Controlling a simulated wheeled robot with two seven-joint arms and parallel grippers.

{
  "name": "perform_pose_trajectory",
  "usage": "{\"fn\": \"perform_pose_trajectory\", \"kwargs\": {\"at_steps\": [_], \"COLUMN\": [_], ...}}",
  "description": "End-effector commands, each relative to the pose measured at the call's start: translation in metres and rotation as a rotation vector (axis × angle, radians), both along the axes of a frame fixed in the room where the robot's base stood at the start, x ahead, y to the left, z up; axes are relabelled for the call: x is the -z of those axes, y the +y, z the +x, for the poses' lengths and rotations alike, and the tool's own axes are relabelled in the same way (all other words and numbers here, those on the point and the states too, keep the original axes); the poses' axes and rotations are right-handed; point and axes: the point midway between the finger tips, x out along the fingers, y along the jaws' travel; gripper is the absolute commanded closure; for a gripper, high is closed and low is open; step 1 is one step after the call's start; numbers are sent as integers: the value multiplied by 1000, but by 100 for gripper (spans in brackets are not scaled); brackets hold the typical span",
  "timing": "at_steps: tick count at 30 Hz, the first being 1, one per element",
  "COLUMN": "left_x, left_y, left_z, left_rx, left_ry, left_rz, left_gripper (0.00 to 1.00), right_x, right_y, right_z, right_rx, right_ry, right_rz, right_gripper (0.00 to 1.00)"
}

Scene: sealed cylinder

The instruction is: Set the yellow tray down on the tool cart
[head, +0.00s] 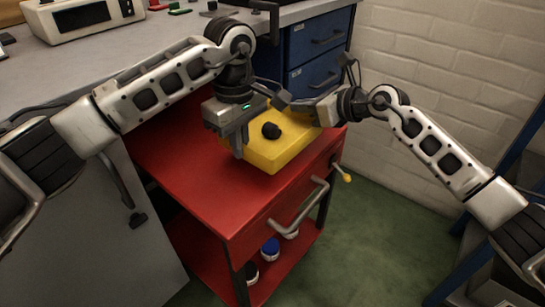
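The yellow tray (292,148) is over the back right part of the red tool cart's top (190,165). I cannot tell whether the tray's underside touches the cart. My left gripper (238,146) points down at the tray's left side, its fingers close together at the wall and shut on it. My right gripper (318,112) is at the tray's right end and appears shut on that wall. Its fingertips are mostly hidden.
A grey workbench with a white device (80,18) is on the left. Blue drawers (318,45) stand behind the cart. The cart has a front handle (298,205) and a lower shelf with several small jars (270,248). The cart top's front left is bare. A blue rack is at far right.

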Motion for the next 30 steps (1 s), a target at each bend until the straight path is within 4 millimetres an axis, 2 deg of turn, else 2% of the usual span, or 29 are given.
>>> {"fn": "perform_pose_trajectory", "kwargs": {"at_steps": [1,11,26,29,30], "left_x": [1,13,53,49,48], "left_y": [2,2,2,2,2], "left_z": [-1,-1,-1,-1,-1], "left_rx": [-2,-2,-2,-2,-2], "left_ry": [6,6,6,6,5], "left_rz": [6,6,6,6,5], "left_gripper": [100,100,100,75,75], "right_x": [-1,11,52,48,48], "right_y": [-5,-5,-5,-5,-4], "right_z": [3,3,3,3,2], "right_rx": [11,11,12,11,9], "right_ry": [-5,-4,-5,-4,-3], "right_rz": [-3,-2,-3,-3,-2], "right_gripper": [100,100,100,75,75]}}
